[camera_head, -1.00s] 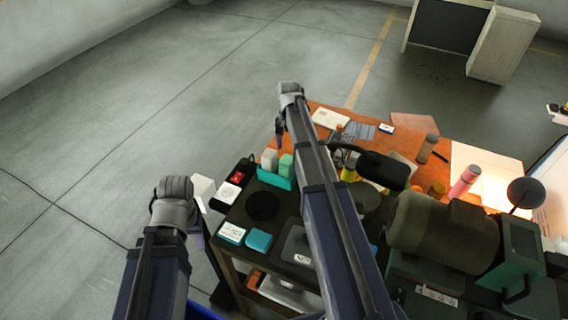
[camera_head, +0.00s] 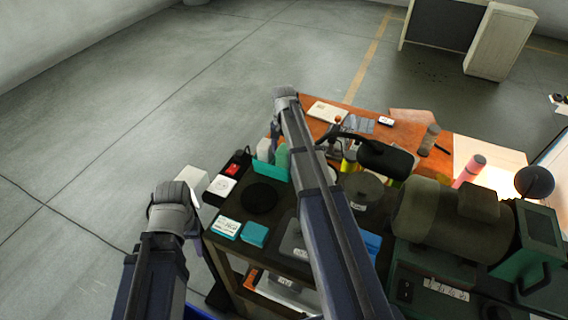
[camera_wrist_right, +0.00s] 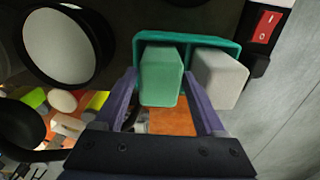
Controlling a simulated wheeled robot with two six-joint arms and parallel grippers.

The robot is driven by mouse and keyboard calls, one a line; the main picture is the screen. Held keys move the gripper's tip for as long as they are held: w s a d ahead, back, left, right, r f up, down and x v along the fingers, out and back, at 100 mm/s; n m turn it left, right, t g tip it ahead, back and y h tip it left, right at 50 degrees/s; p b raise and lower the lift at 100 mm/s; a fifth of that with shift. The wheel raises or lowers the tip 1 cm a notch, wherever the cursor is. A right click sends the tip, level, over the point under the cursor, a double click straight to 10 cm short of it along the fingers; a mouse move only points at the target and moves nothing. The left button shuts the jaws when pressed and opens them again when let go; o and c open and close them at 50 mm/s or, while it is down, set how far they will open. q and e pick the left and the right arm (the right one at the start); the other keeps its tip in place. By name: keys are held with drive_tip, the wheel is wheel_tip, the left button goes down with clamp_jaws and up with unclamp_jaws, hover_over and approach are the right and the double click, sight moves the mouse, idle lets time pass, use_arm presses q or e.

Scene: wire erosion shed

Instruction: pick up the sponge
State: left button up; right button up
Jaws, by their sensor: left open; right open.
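A soft-looking green block (camera_wrist_right: 161,76), which I take for the sponge, stands in a teal holder (camera_wrist_right: 215,42) beside a white block (camera_wrist_right: 219,78). In the head view the green block (camera_head: 282,157) shows at the shelf's back left, partly behind my right arm. My right gripper (camera_wrist_right: 160,74) is open and empty, its fingers on either side of the green block in the wrist view; I cannot tell if they touch it. In the head view its fingers are mostly hidden by the arm. My left gripper (camera_head: 195,222) hangs left of the shelf, mostly hidden by its wrist.
The dark shelf (camera_head: 226,253) also bears a black disc (camera_head: 259,198), a teal box (camera_head: 254,234) and a red switch (camera_wrist_right: 265,26). A grinder-like green machine (camera_head: 448,225) and black lamp head (camera_head: 384,160) stand to the right. The floor at left is open.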

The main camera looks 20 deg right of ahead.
drive_tip(key=shift+f, duration=0.15)
drive_tip(key=c, duration=1.1)
wheel_tip(320, 180, up, 10)
drive_tip(key=p, duration=1)
